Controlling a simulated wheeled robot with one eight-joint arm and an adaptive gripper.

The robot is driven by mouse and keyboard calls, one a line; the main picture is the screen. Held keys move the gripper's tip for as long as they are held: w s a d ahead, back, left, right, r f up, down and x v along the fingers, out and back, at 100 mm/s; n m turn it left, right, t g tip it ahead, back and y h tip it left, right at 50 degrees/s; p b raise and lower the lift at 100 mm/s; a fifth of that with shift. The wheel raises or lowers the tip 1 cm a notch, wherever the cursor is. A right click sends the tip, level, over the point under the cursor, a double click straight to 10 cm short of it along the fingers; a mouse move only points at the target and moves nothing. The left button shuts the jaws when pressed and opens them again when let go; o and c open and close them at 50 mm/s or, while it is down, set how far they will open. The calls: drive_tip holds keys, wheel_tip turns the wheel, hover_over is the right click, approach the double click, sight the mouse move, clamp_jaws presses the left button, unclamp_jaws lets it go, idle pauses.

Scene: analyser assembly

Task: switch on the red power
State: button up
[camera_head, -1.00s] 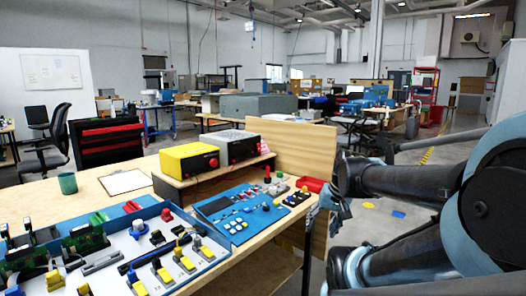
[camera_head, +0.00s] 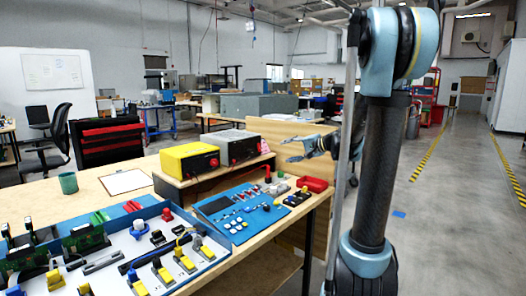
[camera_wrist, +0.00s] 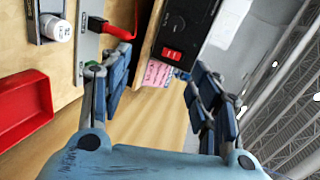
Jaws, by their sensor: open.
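A grey power supply box (camera_head: 230,136) with a dark front stands on the wooden shelf, right of a yellow box (camera_head: 188,150). In the wrist view a dark front panel (camera_wrist: 190,30) carries a red rocker switch (camera_wrist: 172,55) and a round knob. The switch's on or off state is too small to tell. My gripper (camera_head: 290,150) is open and empty, right of the grey box and above the bench's right end. In the wrist view its fingers (camera_wrist: 145,80) are spread wide, with the switch beyond the gap between them, apart from both.
A blue control panel (camera_head: 215,208) lies before the shelf. A red tray (camera_head: 314,184) and small parts sit at the bench's right end. A wooden board (camera_head: 272,140) stands behind. A red plug and cable (camera_wrist: 122,33) run near the left finger in the wrist view.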

sight(259, 148)
drive_tip(key=w+a+f+m, duration=0.1)
drive_tip(key=w+a+f, duration=0.1)
drive_tip(key=w+a, duration=1.1)
drive_tip(key=shift+w+f+t+y, duration=0.4)
drive_tip(key=shift+w, duration=0.3)
drive_tip(key=c, duration=1)
